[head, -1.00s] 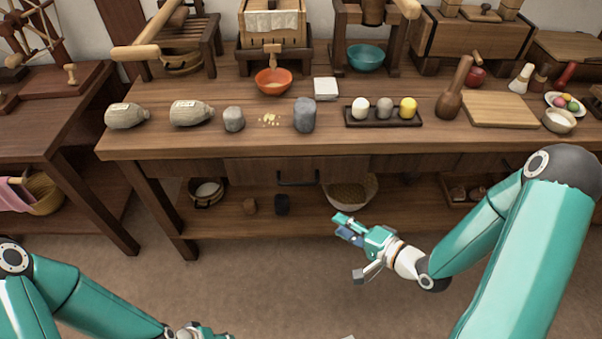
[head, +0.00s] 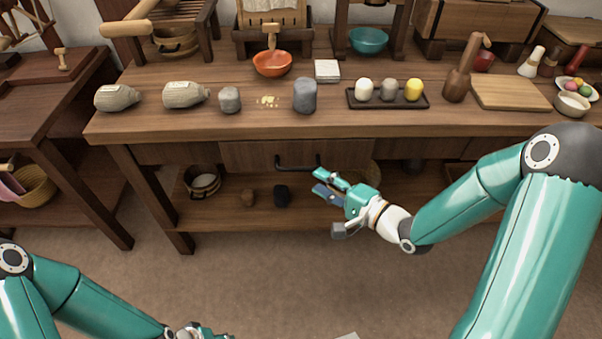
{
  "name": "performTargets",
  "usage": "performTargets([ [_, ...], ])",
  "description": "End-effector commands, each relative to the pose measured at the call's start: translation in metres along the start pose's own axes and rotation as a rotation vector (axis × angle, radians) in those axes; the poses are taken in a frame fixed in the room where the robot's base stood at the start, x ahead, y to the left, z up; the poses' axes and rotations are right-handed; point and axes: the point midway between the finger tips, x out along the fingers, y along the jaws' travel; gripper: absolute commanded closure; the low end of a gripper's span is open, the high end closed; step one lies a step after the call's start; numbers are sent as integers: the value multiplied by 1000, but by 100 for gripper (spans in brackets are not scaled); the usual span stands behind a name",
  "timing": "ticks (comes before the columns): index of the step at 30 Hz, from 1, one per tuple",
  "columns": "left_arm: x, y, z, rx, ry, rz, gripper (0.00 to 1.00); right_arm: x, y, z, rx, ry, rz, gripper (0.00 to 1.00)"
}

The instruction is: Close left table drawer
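The wooden table drawer (head: 248,155) sits under the front edge of the long table (head: 200,127). Its front carries a black bar handle (head: 290,167). How far the drawer stands out is hard to tell from this angle. My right gripper (head: 318,181) is just below and right of the handle, pointing left toward it, its two fingers apart with nothing between them. I cannot tell whether it touches the handle. My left gripper (head: 205,333) is low at the bottom edge, partly cut off, away from the drawer.

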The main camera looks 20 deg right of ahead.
Motion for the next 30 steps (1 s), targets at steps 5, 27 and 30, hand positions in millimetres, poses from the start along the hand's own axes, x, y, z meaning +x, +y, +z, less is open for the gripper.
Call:
performTargets([
  [5,8,-3,0,0,0,0,60,39,2,1,-2,-5,0,63],
  [27,14,-5,0,0,0,0,60,79,0,0,0,0,2,76],
  [30,14,-5,0,0,0,0,60,79,0,0,0,-1,1,93],
])
